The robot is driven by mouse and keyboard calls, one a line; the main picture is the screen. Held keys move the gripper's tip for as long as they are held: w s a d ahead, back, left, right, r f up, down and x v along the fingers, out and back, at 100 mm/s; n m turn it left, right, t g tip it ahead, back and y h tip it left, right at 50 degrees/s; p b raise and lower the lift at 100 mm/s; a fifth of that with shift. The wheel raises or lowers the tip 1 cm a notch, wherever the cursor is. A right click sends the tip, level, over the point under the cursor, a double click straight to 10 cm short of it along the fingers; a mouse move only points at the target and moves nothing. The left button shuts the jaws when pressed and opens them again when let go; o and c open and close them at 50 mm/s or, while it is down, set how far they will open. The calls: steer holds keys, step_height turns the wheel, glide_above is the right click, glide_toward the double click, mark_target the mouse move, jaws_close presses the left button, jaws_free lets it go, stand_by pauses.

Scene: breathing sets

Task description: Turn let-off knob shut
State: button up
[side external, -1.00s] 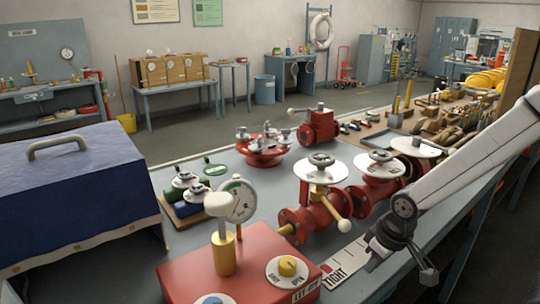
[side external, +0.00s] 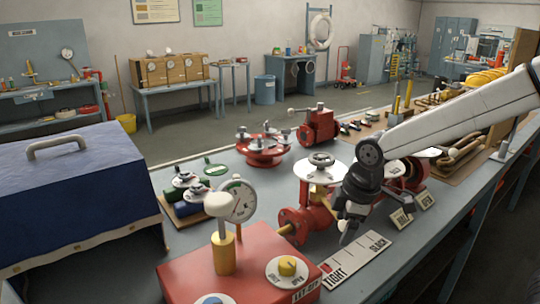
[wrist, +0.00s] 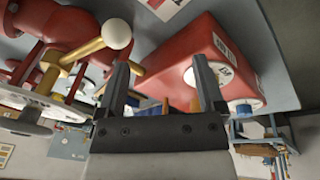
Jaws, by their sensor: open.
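The let-off knob (side external: 287,266) is yellow and sits on a round white dial (side external: 273,274) marked SHUT and OPEN. The dial is on the sloped top of a red box (side external: 215,272) labelled LET-OFF. Which mark the knob points to is too small to tell. My gripper (side external: 347,234) is right of the box and above the bench, apart from the knob. In the wrist view my open, empty gripper (wrist: 162,85) has the red box (wrist: 177,62) beyond its fingers. A white dial there is partly hidden by a finger.
A red flanged valve (side external: 296,222) with a white-disc handwheel (side external: 321,172) stands just left of my gripper. A gauge (side external: 238,200) and a yellow post with a white knob (side external: 225,252) rise behind and on the box. A TIGHT/SLACK card (side external: 362,258) lies on the bench.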

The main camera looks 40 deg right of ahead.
mark_target(287, 262)
steer(key=w+a+r+n, duration=0.1)
steer(key=a+n, duration=0.2)
steer(key=w+a+r+n+g, duration=0.1)
steer(key=a+n, duration=0.2)
steer(key=a, duration=0.1)
steer(key=a+r+n+g, duration=0.1)
steer(key=a+n, duration=0.2)
steer(key=a, duration=0.1)
steer(key=shift+w+a+n, duration=0.25)
steer(key=shift+w+n, duration=0.05)
steer(key=shift+w, duration=0.1)
steer(key=shift+a+r+n+g, duration=0.15)
steer(key=shift+a+n+g, duration=0.15)
steer(key=shift+a, duration=0.1)
steer(key=shift+f, duration=3.9)
jaws_close()
